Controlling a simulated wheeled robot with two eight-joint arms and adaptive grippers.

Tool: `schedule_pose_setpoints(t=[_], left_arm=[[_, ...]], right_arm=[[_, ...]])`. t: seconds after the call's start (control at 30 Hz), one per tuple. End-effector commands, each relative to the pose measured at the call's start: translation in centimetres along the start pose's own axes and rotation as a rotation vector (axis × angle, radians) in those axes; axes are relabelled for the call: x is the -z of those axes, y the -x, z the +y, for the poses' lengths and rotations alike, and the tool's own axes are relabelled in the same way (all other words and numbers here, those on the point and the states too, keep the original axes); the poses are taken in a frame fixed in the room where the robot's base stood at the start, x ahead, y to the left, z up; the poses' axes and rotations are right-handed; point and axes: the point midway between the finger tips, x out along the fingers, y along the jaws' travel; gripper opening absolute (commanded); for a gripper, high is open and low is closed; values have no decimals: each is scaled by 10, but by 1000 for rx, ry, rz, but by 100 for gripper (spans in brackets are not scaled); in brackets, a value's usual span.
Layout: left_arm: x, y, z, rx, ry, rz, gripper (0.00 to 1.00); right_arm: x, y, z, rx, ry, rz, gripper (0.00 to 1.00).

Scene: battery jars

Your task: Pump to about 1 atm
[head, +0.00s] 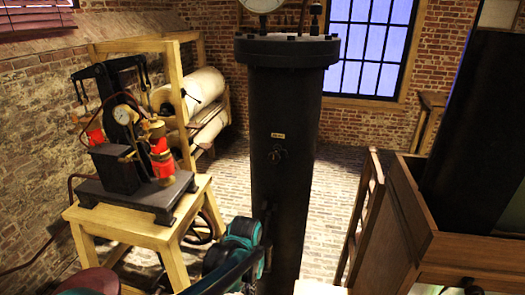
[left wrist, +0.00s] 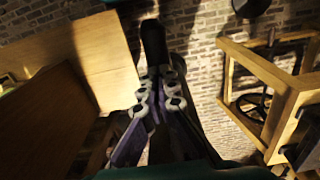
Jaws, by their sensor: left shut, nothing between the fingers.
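A black pump apparatus (head: 125,165) with a small round dial gauge (head: 123,115) and red parts stands on a wooden stand at the left of the head view. My left gripper is shut and empty in the left wrist view (left wrist: 153,45), pointing toward the brick floor. In the head view my teal left wrist is low beside the cylinder. Neither gauge reading is legible. My right gripper is out of view.
The wooden stand (head: 135,232) is left of my left arm. A wooden frame with pale rolls (head: 205,100) is behind it. A wooden box (head: 455,250) and a ladder-like frame (head: 362,215) are at right. Brick floor (head: 232,180) is clear behind the cylinder.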

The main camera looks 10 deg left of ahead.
Motion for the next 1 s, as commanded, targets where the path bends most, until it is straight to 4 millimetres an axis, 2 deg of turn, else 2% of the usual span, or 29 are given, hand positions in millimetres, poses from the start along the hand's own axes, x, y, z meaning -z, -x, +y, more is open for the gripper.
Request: schedule_pose_setpoints(t=[0.3,0.5,0.6,0.7,1.0], left_arm=[[0,77,0,0,0,1,0],[0,122,0,0,0,0,0],[0,139,0,0,0,0,0],[0,145,0,0,0,0,0],[0,143,0,0,0,1,0]], right_arm=[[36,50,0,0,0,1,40],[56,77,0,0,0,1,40],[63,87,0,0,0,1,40],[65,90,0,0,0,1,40],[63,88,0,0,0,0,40]])
